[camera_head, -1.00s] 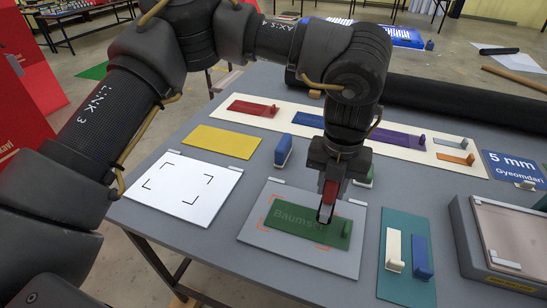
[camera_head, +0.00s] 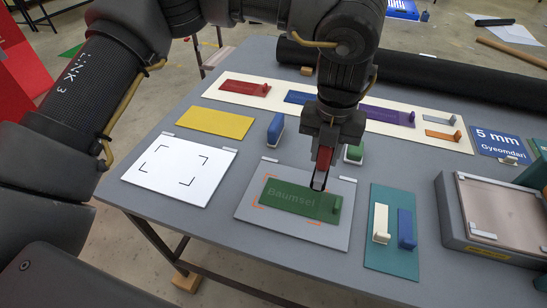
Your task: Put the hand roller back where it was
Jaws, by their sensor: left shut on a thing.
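My left gripper (camera_head: 322,172) points down over the right part of the green plate lettered Baumsel (camera_head: 298,199). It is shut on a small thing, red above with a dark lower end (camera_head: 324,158). This looks like the hand roller, but the jaws hide much of it. Its lower end overlaps the green plate in the picture; whether it touches cannot be told. The green plate lies on a grey board (camera_head: 256,230) with orange corner marks. My right gripper is not in view.
A teal mat (camera_head: 389,262) holds a cream block (camera_head: 381,222) and a blue block (camera_head: 406,229). A blue upright block (camera_head: 275,130) and a green one (camera_head: 354,153) stand behind. A white card (camera_head: 180,170) lies left, a framed box (camera_head: 500,215) right.

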